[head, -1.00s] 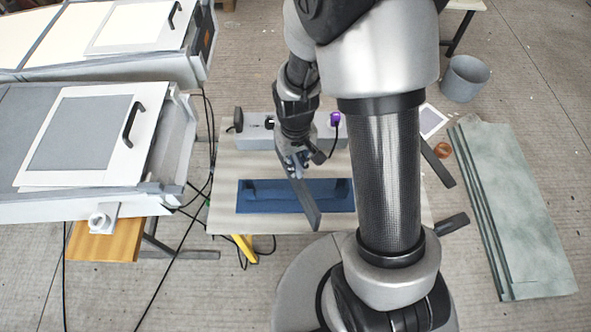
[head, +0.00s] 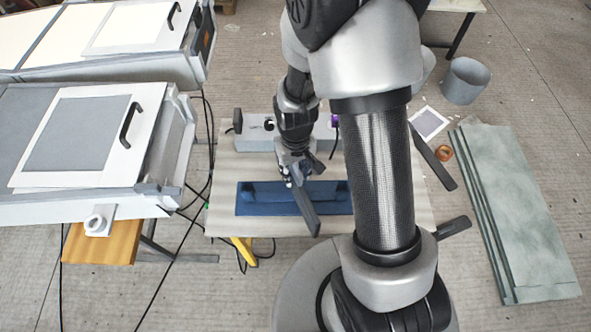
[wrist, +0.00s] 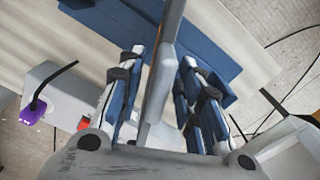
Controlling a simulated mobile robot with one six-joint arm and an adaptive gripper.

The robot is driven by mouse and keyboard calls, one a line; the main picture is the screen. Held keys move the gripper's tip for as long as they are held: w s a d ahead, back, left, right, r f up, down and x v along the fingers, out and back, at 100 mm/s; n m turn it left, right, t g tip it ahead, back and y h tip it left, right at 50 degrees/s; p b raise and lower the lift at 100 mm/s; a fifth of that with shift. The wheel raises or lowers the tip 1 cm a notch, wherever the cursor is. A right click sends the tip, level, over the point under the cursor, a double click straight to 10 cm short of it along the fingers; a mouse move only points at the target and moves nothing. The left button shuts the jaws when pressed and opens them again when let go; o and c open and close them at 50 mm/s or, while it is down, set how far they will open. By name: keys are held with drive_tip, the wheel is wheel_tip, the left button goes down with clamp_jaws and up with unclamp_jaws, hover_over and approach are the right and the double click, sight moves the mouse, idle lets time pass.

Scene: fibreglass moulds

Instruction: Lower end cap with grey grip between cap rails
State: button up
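My gripper (head: 297,176) hangs over the blue mould (head: 268,206) on the bench. It is shut on a flat grey end cap (head: 308,212), seen nearly edge-on and slanting across the mould toward the bench's front edge. In the wrist view the cap (wrist: 174,25) stands between the two blue-and-grey fingers (wrist: 162,60), with its grey grip (wrist: 151,132) lower down. The blue mould shows behind it in the wrist view (wrist: 100,22). Low raised parts stand near the mould's left and right ends. I cannot tell whether the cap touches the mould, or make out the rails clearly.
A grey box unit (head: 255,140) with a purple part (head: 336,120) stands at the bench's back. Large moulds with a white framed panel (head: 40,180) stand left. Cables hang between them and the bench (head: 228,222). Greenish boards (head: 520,215) and a grey bin (head: 465,80) are right.

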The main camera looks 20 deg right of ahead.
drive_tip(key=shift+r, duration=0.1)
wheel_tip(320, 180, up, 12)
drive_tip(key=p, duration=0.4)
drive_tip(key=shift+p, duration=0.3)
drive_tip(key=s+r+t, duration=0.2)
drive_tip(key=s+r, duration=0.5)
drive_tip(key=r, duration=0.3)
drive_tip(key=s+r+m+t, duration=0.1)
drive_tip(key=s+r+t, duration=0.1)
drive_tip(key=s+r, duration=0.6)
wheel_tip(320, 180, up, 3)
drive_tip(key=shift+r+t, duration=0.15)
drive_tip(key=shift+t, duration=0.15)
drive_tip(key=shift+o, duration=0.4)
